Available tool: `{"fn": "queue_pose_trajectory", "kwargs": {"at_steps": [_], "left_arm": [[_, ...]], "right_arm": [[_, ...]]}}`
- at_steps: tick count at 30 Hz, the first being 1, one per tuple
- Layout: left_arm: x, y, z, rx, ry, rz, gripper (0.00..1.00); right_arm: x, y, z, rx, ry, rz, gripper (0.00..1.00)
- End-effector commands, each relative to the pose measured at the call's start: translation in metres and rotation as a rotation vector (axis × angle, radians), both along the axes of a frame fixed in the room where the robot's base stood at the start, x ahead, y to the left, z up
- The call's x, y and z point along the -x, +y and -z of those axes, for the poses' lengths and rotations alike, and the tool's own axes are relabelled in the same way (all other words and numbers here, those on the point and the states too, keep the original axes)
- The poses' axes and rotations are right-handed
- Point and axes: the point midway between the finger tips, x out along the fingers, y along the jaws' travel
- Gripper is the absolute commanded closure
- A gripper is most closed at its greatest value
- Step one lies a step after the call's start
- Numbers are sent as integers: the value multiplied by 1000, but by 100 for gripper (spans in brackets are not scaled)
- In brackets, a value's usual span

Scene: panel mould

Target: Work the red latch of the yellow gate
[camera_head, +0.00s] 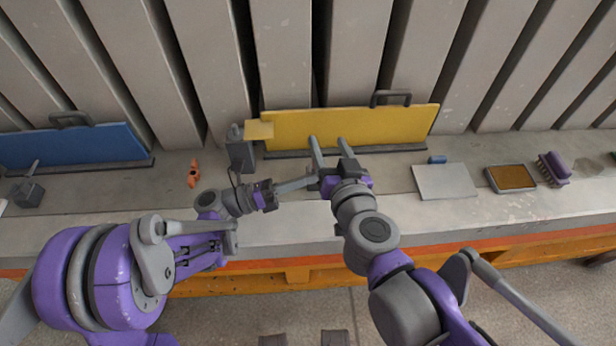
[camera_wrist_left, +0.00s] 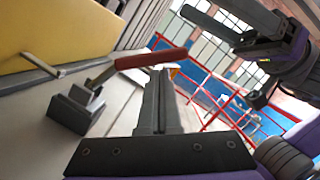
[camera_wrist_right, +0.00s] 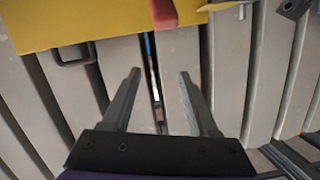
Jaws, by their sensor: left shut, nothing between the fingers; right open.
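The yellow gate (camera_head: 385,125) stands upright against the grey ribbed wall. Its red latch handle (camera_wrist_left: 150,58) rises from a grey base (camera_wrist_left: 75,108) in the left wrist view; a red piece (camera_wrist_right: 165,12) shows at the top of the right wrist view. I cannot make the latch out in the head view. My left gripper (camera_head: 312,180) is shut and empty, pointing right; its fingers (camera_wrist_left: 160,85) appear just below the red handle. Contact is unclear. My right gripper (camera_head: 328,140) is open and empty, its fingers reaching toward the yellow gate.
A grey post (camera_head: 240,150) stands at the gate's left end. A blue panel (camera_head: 70,147) is farther left. An orange part (camera_head: 194,173) lies on the bench. A grey plate (camera_head: 445,182), a brown-topped tray (camera_head: 512,178) and a purple brush (camera_head: 554,168) lie right. My arms are close together.

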Motion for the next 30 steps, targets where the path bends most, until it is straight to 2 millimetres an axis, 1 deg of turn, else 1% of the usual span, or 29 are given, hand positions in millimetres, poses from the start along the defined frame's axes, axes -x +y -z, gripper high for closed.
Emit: {"fn": "queue_pose_trajectory", "kwargs": {"at_steps": [2,4,7,10,11,12,14,15,17,18,21,25,27,30], "left_arm": [[1,0,0,0,0,1,100],[1,0,0,0,0,1,100],[1,0,0,-1,0,2,100],[1,-1,0,-1,0,2,100],[1,-1,0,-1,0,2,100],[1,-1,0,0,0,3,100],[1,-1,0,0,0,3,100],[1,-1,0,0,0,3,100],[1,-1,0,0,0,3,100],[1,-1,0,0,0,3,100],[1,-1,0,-1,-1,2,100],[1,-1,0,-1,-1,2,100],[1,-1,0,-1,-1,2,100],[1,-1,0,-1,2,2,100]], "right_arm": [[3,2,-1,-34,-21,-51,40],[8,7,2,-66,-14,-101,40],[18,11,16,-101,40,-166,40],[31,10,40,-126,137,-203,40],[37,11,49,-102,172,-226,40],[46,10,62,-71,223,-249,40],[59,6,83,-26,310,-269,40],[69,0,98,5,374,-272,40],[85,-12,120,52,472,-266,40],[95,-21,133,80,536,-250,40],[120,-47,161,146,683,-195,40],[146,-78,182,208,823,-109,40],[155,-90,188,231,869,-74,40],[163,-100,193,247,906,-42,40]]}}
